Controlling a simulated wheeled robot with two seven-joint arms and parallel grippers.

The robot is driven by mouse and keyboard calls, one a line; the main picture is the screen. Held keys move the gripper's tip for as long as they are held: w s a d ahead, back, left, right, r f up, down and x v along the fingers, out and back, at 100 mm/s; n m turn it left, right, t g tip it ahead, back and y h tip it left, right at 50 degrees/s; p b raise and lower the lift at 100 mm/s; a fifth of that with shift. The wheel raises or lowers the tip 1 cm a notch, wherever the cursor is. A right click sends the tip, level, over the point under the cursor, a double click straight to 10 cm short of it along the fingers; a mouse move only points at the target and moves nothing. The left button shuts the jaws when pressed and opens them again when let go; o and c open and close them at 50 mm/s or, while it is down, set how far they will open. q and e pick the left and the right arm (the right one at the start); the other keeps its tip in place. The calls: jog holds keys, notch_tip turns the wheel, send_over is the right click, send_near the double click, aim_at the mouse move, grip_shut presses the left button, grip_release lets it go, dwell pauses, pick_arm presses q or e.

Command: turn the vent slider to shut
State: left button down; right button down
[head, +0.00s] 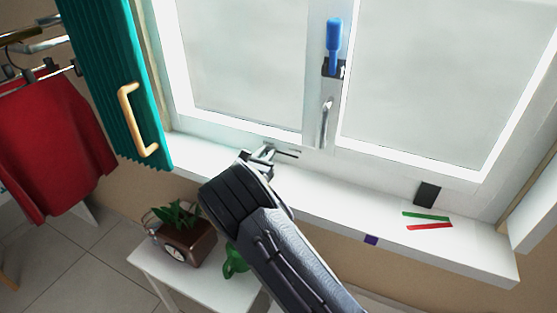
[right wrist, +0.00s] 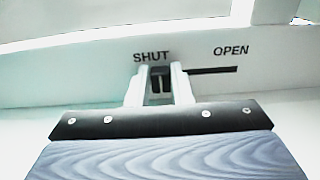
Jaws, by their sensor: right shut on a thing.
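The vent slider's dark knob (right wrist: 161,86) shows between my fingers in the right wrist view, below the word SHUT (right wrist: 151,57). Its dark slot (right wrist: 213,71) runs to the right, below the word OPEN (right wrist: 231,50). My right gripper (right wrist: 160,78) is shut on the knob, with one pale finger on each side. In the head view my right gripper (head: 269,152) reaches the lower window frame just above the sill. There the slot's end shows to the right of the fingers, and the knob is hidden. My left gripper is not in view.
A blue-handled lever (head: 333,42) and a silver window handle (head: 326,122) are above. Green (head: 426,216) and red (head: 430,226) strips lie on the white sill (head: 340,205). A teal shutter (head: 110,75) stands left. A potted plant (head: 177,213) is below.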

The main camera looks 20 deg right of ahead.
jog(key=shift+w+a, duration=0.5)
jog(key=shift+w, duration=0.05)
jog(key=shift+r, duration=0.1)
jog(key=c, duration=1.3)
grip_release()
jog(key=shift+w+a, duration=0.1)
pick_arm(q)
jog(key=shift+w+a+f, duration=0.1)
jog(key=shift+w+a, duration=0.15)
pick_arm(e)
jog(key=b+v, duration=0.1)
jog(key=v, duration=0.5)
jog(key=shift+s+a+b, duration=0.2)
jog(key=shift+s+b, duration=0.1)
jog(key=shift+b, duration=0.05)
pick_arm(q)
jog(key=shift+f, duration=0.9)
pick_arm(e)
jog(key=shift+s+a, duration=0.4)
